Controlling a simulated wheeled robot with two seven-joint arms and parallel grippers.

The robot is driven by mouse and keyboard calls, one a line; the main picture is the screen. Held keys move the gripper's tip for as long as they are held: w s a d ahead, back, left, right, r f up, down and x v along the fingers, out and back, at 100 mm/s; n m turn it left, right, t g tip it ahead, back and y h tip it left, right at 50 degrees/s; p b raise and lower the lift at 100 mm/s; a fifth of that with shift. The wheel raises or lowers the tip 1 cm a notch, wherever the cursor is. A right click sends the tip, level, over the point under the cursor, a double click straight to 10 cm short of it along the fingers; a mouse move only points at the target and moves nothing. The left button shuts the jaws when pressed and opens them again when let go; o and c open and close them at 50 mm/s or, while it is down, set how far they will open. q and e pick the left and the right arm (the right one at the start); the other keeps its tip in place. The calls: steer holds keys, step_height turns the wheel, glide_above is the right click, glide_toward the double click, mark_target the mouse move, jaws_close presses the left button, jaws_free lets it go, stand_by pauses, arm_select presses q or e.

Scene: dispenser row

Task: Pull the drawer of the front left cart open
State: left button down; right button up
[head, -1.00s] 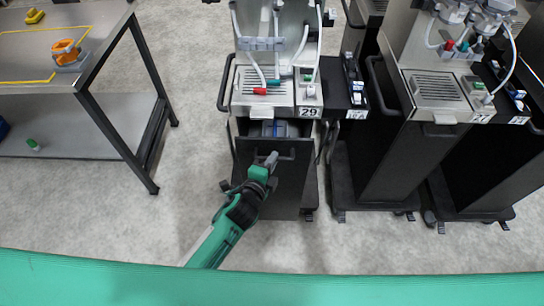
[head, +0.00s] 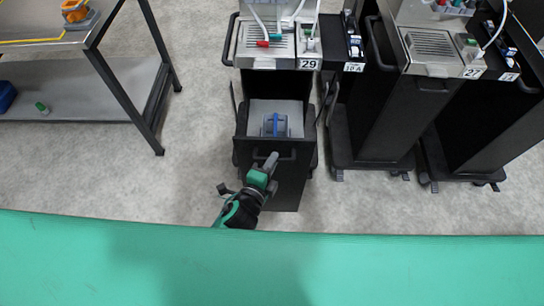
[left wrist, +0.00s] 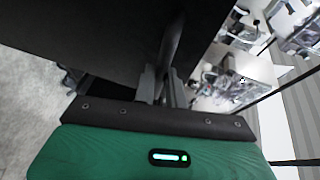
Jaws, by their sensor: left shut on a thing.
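The front left cart, a dark cart with a silver top labelled 29 (head: 308,64), stands at the centre of the head view. Its drawer (head: 283,180) is pulled well out towards me, and its grey inside shows with a blue item (head: 275,125) in it. My left gripper (head: 270,163) is shut on the handle (head: 287,155) at the top of the drawer front. In the left wrist view the gripper fingers (left wrist: 160,88) close around the dark handle bar (left wrist: 172,45). My right gripper is not in view.
Other dark carts (head: 385,110) stand close by on the right. A metal workbench (head: 125,75) with a lower shelf stands on the left. Grey floor (head: 195,150) is clear between the bench and the cart. A green surface crosses the bottom.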

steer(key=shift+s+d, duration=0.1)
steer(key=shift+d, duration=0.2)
arm_select(q)
steer(key=c, duration=1.5)
jaws_free()
steer(key=shift+o, duration=0.2)
steer(key=shift+s+a, duration=0.1)
steer(key=shift+s, duration=0.05)
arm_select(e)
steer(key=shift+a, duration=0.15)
